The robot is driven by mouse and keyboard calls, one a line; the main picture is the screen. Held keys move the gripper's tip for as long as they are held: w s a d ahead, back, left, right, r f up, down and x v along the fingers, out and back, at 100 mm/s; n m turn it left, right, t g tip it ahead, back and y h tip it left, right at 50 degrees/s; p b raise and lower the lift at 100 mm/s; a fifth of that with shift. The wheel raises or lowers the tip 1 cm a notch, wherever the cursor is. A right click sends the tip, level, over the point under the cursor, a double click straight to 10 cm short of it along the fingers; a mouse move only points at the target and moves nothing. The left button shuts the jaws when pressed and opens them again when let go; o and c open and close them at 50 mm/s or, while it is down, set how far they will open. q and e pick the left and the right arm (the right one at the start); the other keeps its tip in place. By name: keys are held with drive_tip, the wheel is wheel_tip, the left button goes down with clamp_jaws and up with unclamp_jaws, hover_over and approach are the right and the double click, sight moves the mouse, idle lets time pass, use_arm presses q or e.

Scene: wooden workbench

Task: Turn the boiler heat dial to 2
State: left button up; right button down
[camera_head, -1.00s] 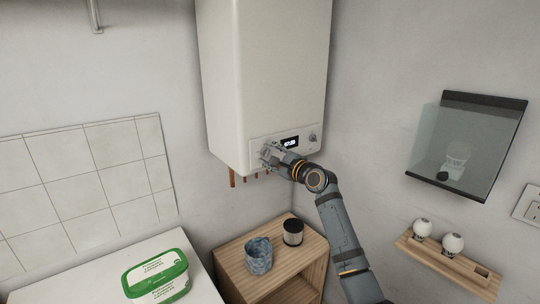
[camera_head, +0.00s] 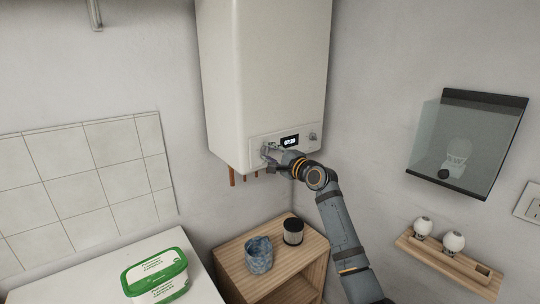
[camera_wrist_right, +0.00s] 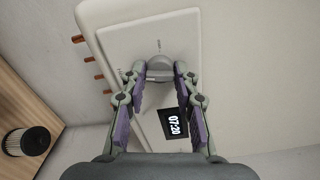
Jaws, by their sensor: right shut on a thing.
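The white boiler (camera_head: 265,70) hangs on the wall in the corner, with a control panel low on its front. The panel has a small display (camera_head: 289,141) reading about 07:20 and a knob (camera_head: 313,136) at its right end. My right gripper (camera_head: 268,152) is at the panel's left end. In the right wrist view, my right gripper (camera_wrist_right: 160,77) is shut with its fingertips on either side of the round grey heat dial (camera_wrist_right: 159,66). The dial's markings are too small to read. The display also shows there (camera_wrist_right: 174,123). My left gripper is not in view.
Copper pipes (camera_head: 232,176) stick out under the boiler. A green-and-white tub (camera_head: 157,275) stands on the white counter. A glass-fronted case (camera_head: 468,143) hangs at right.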

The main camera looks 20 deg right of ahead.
drive_tip(key=shift+n+b, duration=1.9)
drive_tip(key=shift+n, duration=3.2)
drive_tip(key=c, duration=1)
unclamp_jaws()
drive_tip(key=shift+s, duration=0.1)
drive_tip(key=v, duration=1.1)
drive_tip(key=shift+s+d, duration=0.15)
drive_tip(key=shift+s, duration=0.25)
